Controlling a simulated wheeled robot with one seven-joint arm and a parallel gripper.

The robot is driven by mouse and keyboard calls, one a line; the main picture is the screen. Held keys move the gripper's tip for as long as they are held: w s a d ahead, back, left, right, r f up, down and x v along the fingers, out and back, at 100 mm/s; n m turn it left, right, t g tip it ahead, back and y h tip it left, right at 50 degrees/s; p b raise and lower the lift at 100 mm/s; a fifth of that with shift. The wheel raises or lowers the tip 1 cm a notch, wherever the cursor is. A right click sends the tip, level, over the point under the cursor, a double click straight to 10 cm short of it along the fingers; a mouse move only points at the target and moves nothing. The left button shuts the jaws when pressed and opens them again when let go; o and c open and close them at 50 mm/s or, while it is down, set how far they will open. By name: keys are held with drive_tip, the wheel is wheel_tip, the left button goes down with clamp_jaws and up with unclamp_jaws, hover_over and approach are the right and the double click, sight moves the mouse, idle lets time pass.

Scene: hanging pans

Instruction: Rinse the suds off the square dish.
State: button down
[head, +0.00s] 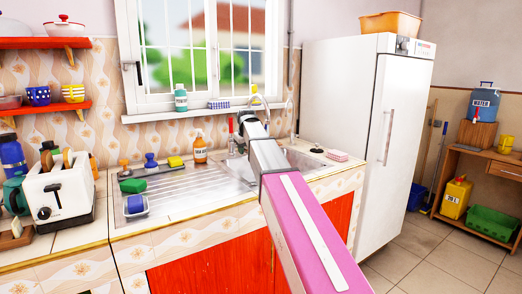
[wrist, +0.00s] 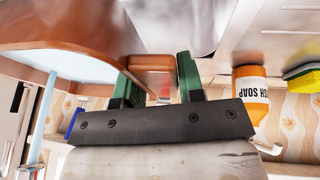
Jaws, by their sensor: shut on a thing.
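The dish (wrist: 152,62) is in the wrist view, which shows the scene upside down. It is orange-brown with a thick rim and a pale bluish inside; only part of its outline shows. My gripper (wrist: 158,80) has green fingers shut on a brown tab at its edge. A pale blue water stream (wrist: 45,105) shows at the left, overlapping the dish's pale inside. I cannot make out clear suds.
An orange soap bottle (wrist: 250,95) and a yellow-green sponge (wrist: 303,72) stand near the gripper. A blue brush (head: 135,204) lies in a dish on the drainboard (head: 185,188). A toaster (head: 62,190) stands left; the fridge (head: 350,130) bounds the right.

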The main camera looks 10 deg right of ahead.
drive_tip(key=s+a, duration=0.2)
drive_tip(key=s, duration=0.4)
drive_tip(key=shift+s+a, duration=0.15)
idle(0.5)
idle(1.2)
drive_tip(key=s+a+r, duration=0.1)
drive_tip(key=s+r, duration=0.3)
drive_tip(key=shift+s+a, duration=0.35)
drive_tip(key=shift+a, duration=0.05)
idle(0.4)
drive_tip(key=shift+s, duration=0.1)
